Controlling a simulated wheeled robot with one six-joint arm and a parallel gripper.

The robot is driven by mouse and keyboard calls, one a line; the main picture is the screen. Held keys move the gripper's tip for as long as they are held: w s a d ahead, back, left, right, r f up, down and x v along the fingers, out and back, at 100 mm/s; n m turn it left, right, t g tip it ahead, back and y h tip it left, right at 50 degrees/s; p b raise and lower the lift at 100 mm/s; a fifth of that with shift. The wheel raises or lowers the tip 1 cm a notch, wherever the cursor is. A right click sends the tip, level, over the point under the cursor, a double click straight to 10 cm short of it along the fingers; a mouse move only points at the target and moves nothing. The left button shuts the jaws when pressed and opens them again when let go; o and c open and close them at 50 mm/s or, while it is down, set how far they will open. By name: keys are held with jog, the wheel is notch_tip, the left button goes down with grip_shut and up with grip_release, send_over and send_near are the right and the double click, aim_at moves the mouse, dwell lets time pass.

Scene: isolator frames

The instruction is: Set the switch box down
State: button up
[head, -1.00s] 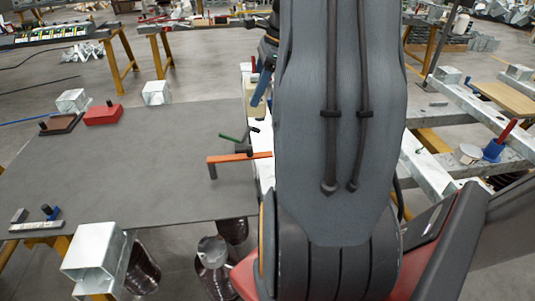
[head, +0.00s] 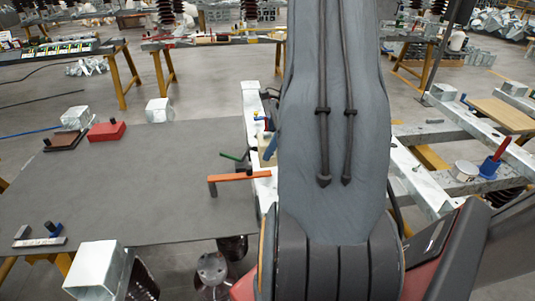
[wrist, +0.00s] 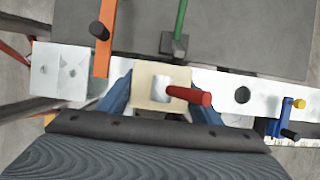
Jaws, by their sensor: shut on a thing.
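The switch box is a beige box (wrist: 145,84) with a pale metal plate and a red handle (wrist: 188,96) on its top. In the wrist view it sits between the two blue fingers of my gripper (wrist: 160,100), which is shut on it. It is over the white beam (wrist: 222,83); I cannot tell whether it touches the beam. In the head view my arm hides most of the box, and a blue finger of my gripper (head: 270,148) shows beside the arm.
An orange-handled tool (wrist: 103,45) and a green-handled tool (wrist: 180,22) lie close beyond the box. A blue clamp with a yellow part (wrist: 285,118) is at the beam's right. The grey table (head: 150,185) is mostly clear, with a red block (head: 107,131) at its far left.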

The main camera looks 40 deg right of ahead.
jog(key=shift+f+p, duration=0.4)
jog(key=shift+f, duration=1.8)
jog(key=o, duration=1.4)
jog(key=shift+f, duration=0.15)
jog(key=b+v, duration=0.2)
jog(key=v, duration=1)
jog(key=shift+a+r+b, duration=0.1)
jog(key=shift+r+b, duration=0.1)
jog(key=shift+b, duration=0.15)
